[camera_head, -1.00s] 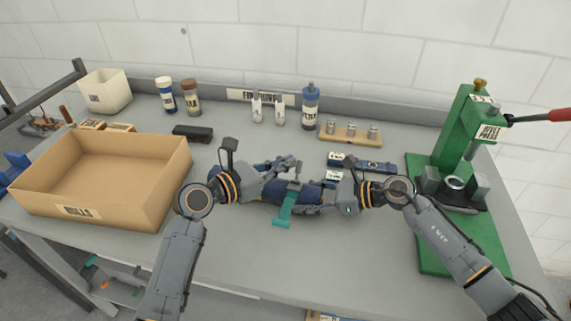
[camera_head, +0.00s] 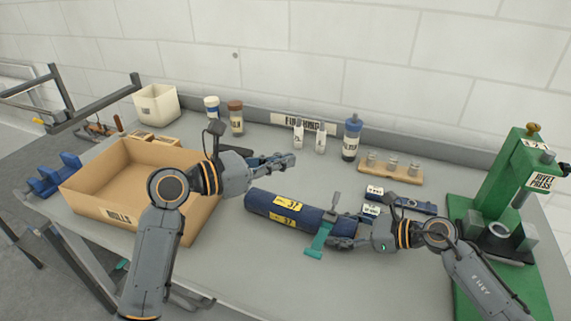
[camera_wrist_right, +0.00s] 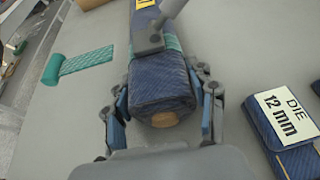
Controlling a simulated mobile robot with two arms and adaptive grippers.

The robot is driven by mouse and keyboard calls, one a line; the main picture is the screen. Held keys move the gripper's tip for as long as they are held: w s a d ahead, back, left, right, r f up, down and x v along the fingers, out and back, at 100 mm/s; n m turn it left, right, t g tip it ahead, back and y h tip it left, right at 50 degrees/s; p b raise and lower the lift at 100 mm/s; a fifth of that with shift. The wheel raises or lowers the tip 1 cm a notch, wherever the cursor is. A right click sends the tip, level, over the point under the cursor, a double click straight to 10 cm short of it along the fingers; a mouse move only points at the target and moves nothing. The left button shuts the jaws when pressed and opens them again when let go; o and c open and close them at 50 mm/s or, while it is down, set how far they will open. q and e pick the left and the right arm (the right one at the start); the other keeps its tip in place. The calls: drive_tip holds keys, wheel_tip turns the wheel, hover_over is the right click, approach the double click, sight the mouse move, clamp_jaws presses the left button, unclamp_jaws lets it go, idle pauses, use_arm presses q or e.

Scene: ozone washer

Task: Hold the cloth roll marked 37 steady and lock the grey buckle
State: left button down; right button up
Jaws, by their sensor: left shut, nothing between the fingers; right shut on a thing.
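The navy cloth roll (camera_head: 268,206) with yellow labels marked 37 lies on the bench. A teal strap (camera_head: 320,238) wraps it towards its right end, its tail hanging onto the bench top. The grey buckle (camera_head: 334,204) sits on the strap with its lever standing up from the roll; it also shows in the right wrist view (camera_wrist_right: 150,42). My right gripper (camera_head: 345,238) is shut on the roll's right end, its fingers on either side (camera_wrist_right: 163,112). My left gripper (camera_head: 288,161) is shut and empty, above and behind the roll, apart from it.
An open cardboard box (camera_head: 95,208) marked ROLLS stands at left. A green rivet press (camera_head: 490,195) stands at right. Bottles (camera_head: 351,140) and a wooden rack (camera_head: 400,176) line the back. Dies (camera_head: 415,206) lie just behind the roll's right end.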

drive_tip(key=o, duration=1.7)
